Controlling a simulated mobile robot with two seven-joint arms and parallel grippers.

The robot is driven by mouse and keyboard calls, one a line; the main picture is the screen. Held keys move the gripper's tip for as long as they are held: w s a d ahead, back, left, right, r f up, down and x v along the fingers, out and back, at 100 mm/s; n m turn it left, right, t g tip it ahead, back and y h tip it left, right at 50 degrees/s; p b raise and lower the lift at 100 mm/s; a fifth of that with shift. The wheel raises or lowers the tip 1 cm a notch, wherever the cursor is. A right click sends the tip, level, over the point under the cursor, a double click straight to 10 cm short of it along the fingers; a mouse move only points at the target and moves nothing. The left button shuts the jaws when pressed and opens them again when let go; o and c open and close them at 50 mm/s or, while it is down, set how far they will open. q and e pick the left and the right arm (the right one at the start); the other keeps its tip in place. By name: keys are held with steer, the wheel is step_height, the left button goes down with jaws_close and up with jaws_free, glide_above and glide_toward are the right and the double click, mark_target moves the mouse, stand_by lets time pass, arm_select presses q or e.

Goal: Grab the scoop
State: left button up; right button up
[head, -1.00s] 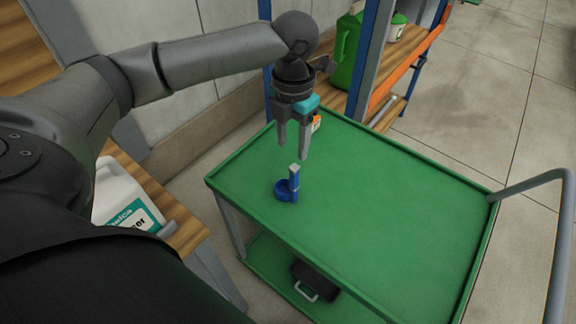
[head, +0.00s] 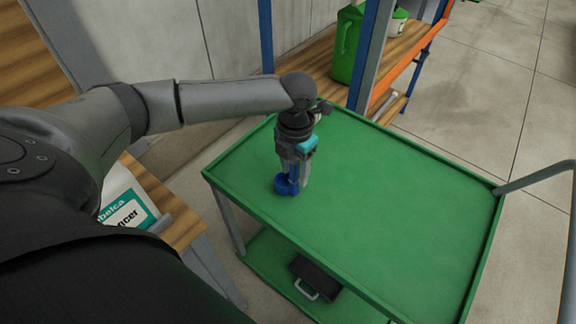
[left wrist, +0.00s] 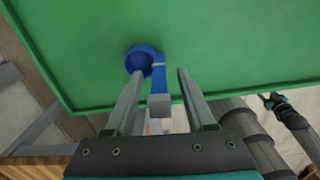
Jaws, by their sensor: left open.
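The blue scoop (head: 284,188) stands on the green cart top, near its left edge, with its handle upright. In the left wrist view its round bowl (left wrist: 140,61) lies beyond the fingertips, and its handle (left wrist: 160,84) with a grey end points towards the gripper. My left gripper (head: 296,183) is open, pointing down over the scoop. In the left wrist view its fingers (left wrist: 160,76) stand on both sides of the handle, with visible gaps. A dark gripper with teal parts, seemingly my right one (left wrist: 274,101), shows at the right; its jaw state is unclear.
The green cart (head: 400,200) is otherwise bare on top and has a raised rim. A black case (head: 316,276) lies on its lower shelf. A shelf rack with a green jug (head: 347,48) stands behind. A white labelled container (head: 125,203) stands on a wooden surface at left.

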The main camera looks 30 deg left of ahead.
arm_select(q)
steer(key=shift+c, duration=0.2)
jaws_close()
stand_by(1.1)
